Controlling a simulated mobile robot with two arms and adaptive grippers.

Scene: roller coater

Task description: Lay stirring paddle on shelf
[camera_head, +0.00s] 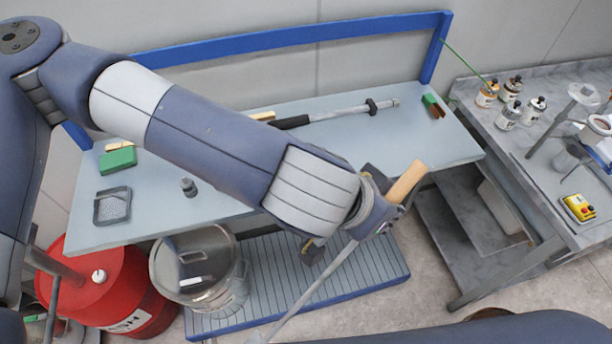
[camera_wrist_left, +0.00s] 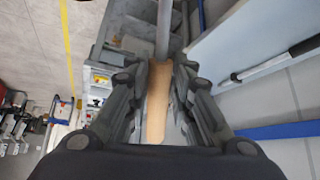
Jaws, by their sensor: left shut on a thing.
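The stirring paddle has a wooden handle (camera_head: 406,182) and a long grey metal shaft (camera_head: 318,283) running down to the lower left in the head view. Its far end is not clearly seen. My left gripper (camera_head: 375,210) is shut around the handle, in front of the bench. In the left wrist view, the paddle's handle (camera_wrist_left: 158,95) lies between the fingers of my left gripper (camera_wrist_left: 160,78). A slatted lower shelf (camera_head: 270,268) with a blue edge is under the bench, partly behind the shaft. My right gripper is not in view.
The blue-framed bench top (camera_head: 420,150) holds a torque-wrench-like tool (camera_head: 340,113), green blocks and a small tray (camera_head: 112,206). A red drum (camera_head: 110,285) and lidded pot (camera_head: 197,270) stand lower left. A grey table (camera_head: 520,165) with bottles stands right.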

